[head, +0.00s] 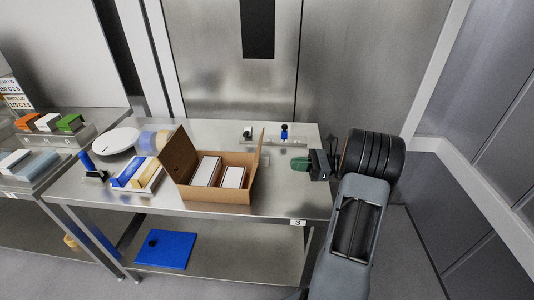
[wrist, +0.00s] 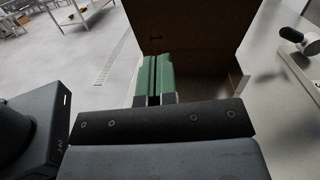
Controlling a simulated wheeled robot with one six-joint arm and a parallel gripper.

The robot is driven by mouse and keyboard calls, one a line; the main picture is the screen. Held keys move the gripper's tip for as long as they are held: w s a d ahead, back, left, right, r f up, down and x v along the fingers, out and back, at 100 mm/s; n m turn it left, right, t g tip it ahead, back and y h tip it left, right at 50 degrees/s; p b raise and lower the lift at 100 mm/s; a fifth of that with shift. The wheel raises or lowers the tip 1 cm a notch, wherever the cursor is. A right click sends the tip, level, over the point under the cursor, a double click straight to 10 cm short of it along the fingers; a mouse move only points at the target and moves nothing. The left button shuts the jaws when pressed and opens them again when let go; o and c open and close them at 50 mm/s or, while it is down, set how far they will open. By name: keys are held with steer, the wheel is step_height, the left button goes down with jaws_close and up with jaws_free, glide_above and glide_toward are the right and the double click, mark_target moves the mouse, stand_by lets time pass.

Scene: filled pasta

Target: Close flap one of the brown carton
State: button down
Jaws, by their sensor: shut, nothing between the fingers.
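The brown carton (head: 222,189) stands open on the steel table. Two white-topped boxes (head: 206,171) lie inside. My gripper (head: 293,164) is to the right of the carton, with green fingers pressed together and empty. In the wrist view the shut fingers (wrist: 153,78) point at a dark brown carton panel (wrist: 195,35), which bears a small mark. I cannot tell whether they touch it.
A white tray (head: 138,176) with blue and yellow boxes sits left of the carton, near a white round plate (head: 116,141). Small black and blue items (head: 284,132) stand behind it. A blue mat (head: 164,250) lies on the lower shelf.

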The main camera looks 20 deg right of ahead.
steer(key=d+m+t+y, duration=0.1)
steer(key=d+m+t, duration=0.1)
steer(key=d+t, duration=0.15)
steer(key=p+x, duration=0.2)
steer(key=x, duration=1.1)
steer(key=shift+w+f, duration=0.25)
steer(key=shift+f, duration=0.05)
steer(key=shift+r+g+p, duration=0.1)
steer(key=shift+g+p, duration=0.15)
steer(key=shift+p, duration=0.1)
